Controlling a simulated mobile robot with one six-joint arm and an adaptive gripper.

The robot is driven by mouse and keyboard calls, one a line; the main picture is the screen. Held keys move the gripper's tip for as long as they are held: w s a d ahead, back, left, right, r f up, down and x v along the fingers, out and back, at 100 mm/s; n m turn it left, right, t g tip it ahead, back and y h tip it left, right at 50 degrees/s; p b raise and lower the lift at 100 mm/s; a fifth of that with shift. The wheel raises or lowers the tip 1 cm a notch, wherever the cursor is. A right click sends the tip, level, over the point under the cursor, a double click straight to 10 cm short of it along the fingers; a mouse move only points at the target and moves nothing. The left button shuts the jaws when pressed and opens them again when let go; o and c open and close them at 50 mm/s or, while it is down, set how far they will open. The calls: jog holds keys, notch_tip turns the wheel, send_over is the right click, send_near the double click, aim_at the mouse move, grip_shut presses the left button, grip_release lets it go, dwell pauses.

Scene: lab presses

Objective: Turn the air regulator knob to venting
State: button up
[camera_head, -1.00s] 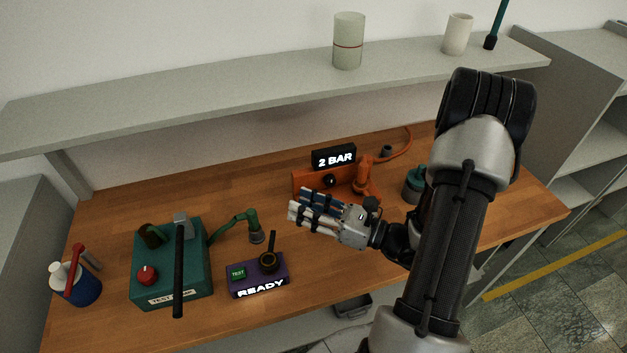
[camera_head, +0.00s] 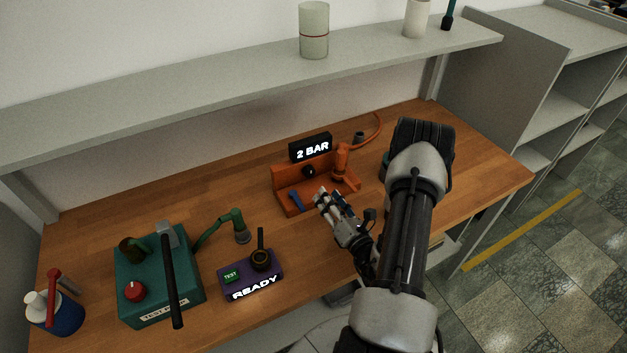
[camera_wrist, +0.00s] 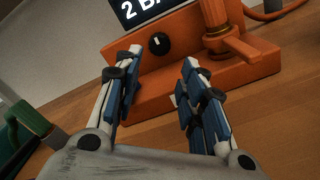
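The orange regulator block (camera_head: 284,180) stands on the bench under a black display reading "2 BAR" (camera_head: 311,149). Its black round knob (camera_head: 308,171) is on the upright orange face. In the wrist view the knob (camera_wrist: 158,43) has a white mark pointing nearly straight up. My gripper (camera_head: 322,197) is in front of the block and points towards it. In the wrist view my gripper (camera_wrist: 163,60) is open and empty, with the knob beyond the gap between its fingertips, not touched.
An orange valve-like fitting (camera_head: 341,163) with a hose rises right of the knob. A purple box (camera_head: 240,287) reading "READY" and a teal test device (camera_head: 150,280) stand to the left. A shelf (camera_head: 250,77) runs above the bench. Bare wood (camera_head: 215,190) lies left of the block.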

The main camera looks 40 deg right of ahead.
aim_at(311, 174)
jog(key=b+x, duration=0.1)
jog(key=x, duration=0.8)
jog(key=shift+w, duration=0.3)
jog(key=c, duration=0.8)
jog(key=shift+o, duration=0.2)
